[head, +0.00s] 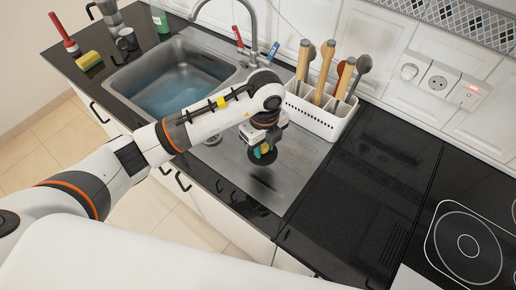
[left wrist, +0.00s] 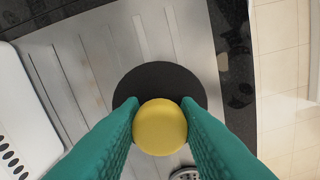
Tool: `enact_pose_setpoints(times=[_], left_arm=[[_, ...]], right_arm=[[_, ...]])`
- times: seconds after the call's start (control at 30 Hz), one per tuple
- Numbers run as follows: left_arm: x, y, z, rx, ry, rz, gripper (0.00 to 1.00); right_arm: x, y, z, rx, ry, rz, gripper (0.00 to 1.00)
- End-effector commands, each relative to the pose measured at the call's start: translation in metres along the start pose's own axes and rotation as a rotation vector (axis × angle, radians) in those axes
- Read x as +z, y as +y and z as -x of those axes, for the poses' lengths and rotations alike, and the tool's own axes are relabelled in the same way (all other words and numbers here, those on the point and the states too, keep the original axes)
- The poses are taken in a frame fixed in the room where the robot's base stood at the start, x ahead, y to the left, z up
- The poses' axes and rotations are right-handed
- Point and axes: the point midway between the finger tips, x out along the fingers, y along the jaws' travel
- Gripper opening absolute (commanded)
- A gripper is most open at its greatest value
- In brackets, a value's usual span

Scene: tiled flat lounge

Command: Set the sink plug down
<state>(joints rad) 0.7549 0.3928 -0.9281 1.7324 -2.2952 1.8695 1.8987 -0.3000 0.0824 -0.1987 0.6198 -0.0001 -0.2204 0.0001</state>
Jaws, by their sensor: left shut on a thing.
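The sink plug (head: 260,183) is a black disc with a yellow knob. It is over the ribbed steel drainboard (head: 296,166), and I cannot tell whether it touches the surface. My left gripper (head: 264,154) is above it, pointing down. In the left wrist view, its green fingers are shut on the yellow knob of the sink plug (left wrist: 160,127), with the black disc spread out beyond. The sink basin (head: 172,82), holding bluish water, lies to the left. My right gripper is not in view.
A white utensil holder (head: 316,117) with wooden-handled tools stands behind the drainboard. A round drain (head: 212,138) is left of the gripper. The tap (head: 252,40) rises at the back. A black counter (head: 365,170) and hob (head: 468,245) lie to the right.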

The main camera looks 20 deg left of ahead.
Motion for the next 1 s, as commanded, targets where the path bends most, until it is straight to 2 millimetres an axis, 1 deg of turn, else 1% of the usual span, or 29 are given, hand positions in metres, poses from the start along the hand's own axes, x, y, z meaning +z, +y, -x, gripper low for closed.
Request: enact_pose_setpoints(times=[0.03, 0.1, 0.27, 0.4, 0.5, 0.6, 0.77, 0.9, 0.93, 1.0], left_arm=[[0.001, -0.001, -0.008, -0.004, -0.003, 0.001, 0.07], [0.0, -0.001, -0.019, -0.003, -0.001, 0.0, 0.07], [0.0, 0.0, -0.034, -0.001, 0.0, -0.001, 0.07], [0.0, -0.001, -0.054, -0.002, -0.001, -0.001, 0.07], [0.0, 0.0, -0.065, -0.001, -0.001, -0.003, 0.07], [0.0, 0.0, -0.069, 0.001, 0.001, -0.004, 0.07], [0.0, 0.0, -0.068, 0.001, 0.001, -0.004, 0.07], [0.0, 0.0, -0.072, 0.001, 0.0, -0.004, 0.07], [0.0, 0.0, -0.072, 0.001, 0.0, -0.004, 0.33], [0.0, 0.0, -0.071, 0.001, 0.0, -0.004, 0.44]], right_arm=[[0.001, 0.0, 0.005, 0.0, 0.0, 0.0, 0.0], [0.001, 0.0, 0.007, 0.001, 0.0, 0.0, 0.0], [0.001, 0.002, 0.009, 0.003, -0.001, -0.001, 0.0], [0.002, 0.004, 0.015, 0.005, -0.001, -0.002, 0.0], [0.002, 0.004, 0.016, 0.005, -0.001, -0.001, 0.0], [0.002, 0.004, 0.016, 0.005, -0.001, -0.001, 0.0], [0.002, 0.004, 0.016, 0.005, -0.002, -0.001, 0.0], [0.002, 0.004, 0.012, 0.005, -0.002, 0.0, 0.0], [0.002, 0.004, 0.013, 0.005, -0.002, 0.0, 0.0], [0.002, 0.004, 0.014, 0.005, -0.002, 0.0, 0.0]])
